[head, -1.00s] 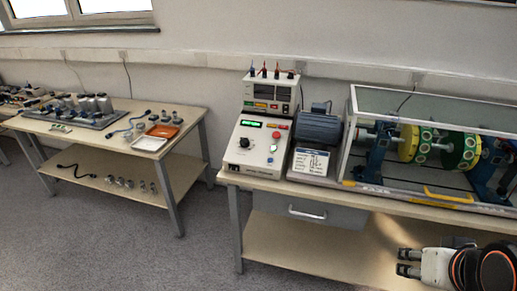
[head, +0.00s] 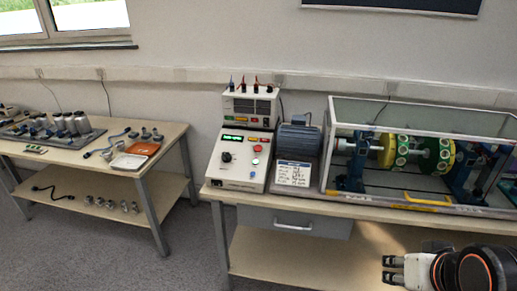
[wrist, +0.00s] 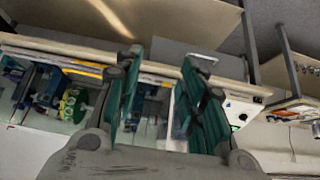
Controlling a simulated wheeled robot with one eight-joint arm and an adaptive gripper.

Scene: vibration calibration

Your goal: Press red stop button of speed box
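The speed box (head: 228,168) is a white console with a sloped panel on the left part of the right bench. It has a green display, a black knob (head: 226,157) and a small red button (head: 257,148) near its right edge. My gripper (head: 391,269) is at the lower right in the head view, below the bench top and well apart from the box. Its fingers are spread and empty. In the wrist view, my gripper (wrist: 163,90) is open, with part of the speed box (wrist: 240,108) at right.
A blue-grey motor (head: 298,140) with a label card stands right of the box. A glass-walled rig (head: 410,113) with yellow and green discs fills the bench's right. A meter unit (head: 250,104) stands behind the box. A second bench (head: 165,140) stands left, beyond a floor gap.

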